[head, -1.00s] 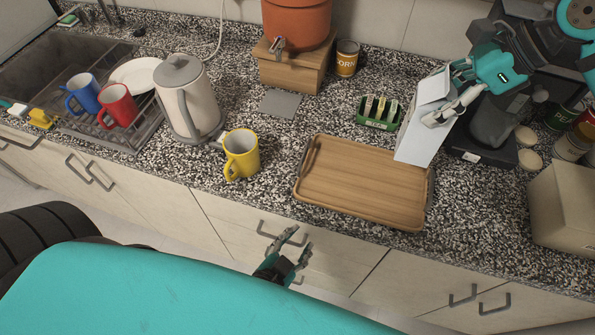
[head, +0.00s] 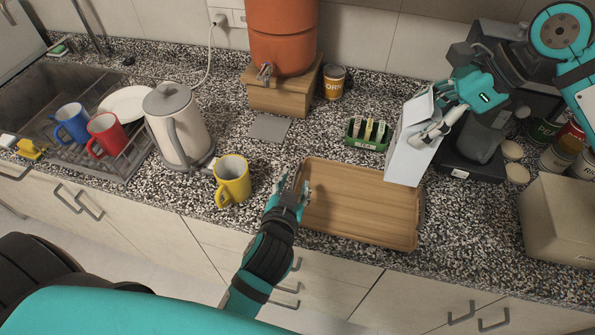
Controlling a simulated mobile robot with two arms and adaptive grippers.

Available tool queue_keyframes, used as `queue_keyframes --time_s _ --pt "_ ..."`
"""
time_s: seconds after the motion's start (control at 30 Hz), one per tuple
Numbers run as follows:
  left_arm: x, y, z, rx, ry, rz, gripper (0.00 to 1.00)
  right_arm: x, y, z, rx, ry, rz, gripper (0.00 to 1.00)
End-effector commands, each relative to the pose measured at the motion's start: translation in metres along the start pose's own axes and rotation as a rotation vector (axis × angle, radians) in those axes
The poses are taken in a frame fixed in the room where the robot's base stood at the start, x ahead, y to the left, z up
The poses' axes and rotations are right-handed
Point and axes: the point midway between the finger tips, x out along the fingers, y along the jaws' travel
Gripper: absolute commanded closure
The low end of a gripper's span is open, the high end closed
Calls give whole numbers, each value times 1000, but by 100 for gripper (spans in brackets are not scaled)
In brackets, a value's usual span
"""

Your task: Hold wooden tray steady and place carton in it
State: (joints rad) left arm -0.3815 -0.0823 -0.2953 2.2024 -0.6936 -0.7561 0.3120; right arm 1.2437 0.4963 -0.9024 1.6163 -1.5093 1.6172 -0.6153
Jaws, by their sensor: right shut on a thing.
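The wooden tray (head: 362,207) lies flat on the speckled counter. My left gripper (head: 292,189) is at the tray's left end, its fingers upward and spread apart around the left handle area; I cannot tell whether they touch it. My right gripper (head: 438,122) is shut on the white carton (head: 411,152), gripping its upper right side. The carton is upright with a slight tilt, at the tray's back right corner. Its lower end overlaps the tray's far edge in the view, and I cannot tell whether it touches.
A yellow mug (head: 232,181) stands just left of my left gripper, with a kettle (head: 177,127) beyond it. A green rack (head: 367,133) sits behind the tray. A coffee machine (head: 478,150), cans and a beige box (head: 560,220) crowd the right side.

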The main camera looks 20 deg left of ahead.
Motion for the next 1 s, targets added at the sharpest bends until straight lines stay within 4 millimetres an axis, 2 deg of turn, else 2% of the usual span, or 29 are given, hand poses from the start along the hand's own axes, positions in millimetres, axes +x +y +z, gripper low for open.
queue_keyframes --time_s 0.03,0.2,0.4,0.6,0.83,0.87,1.0 --pt "11 0 -1 2 3 -2 63 -1 0 1 -1 -3 -2 95" --pt "40 0 -1 3 3 -1 63 -1 0 1 -1 -2 -2 95" --pt "64 0 -1 1 2 0 63 -1 0 1 -1 -2 -2 95" --pt "72 0 0 0 2 -1 63 -1 0 1 -2 -2 -2 95" --pt "72 0 0 0 1 0 63 -1 0 1 -1 -3 -2 95" --pt "72 0 0 0 1 0 64 -1 0 1 -1 -3 -2 95" --pt "72 0 0 0 1 0 82 -1 0 1 -1 -2 -2 95"
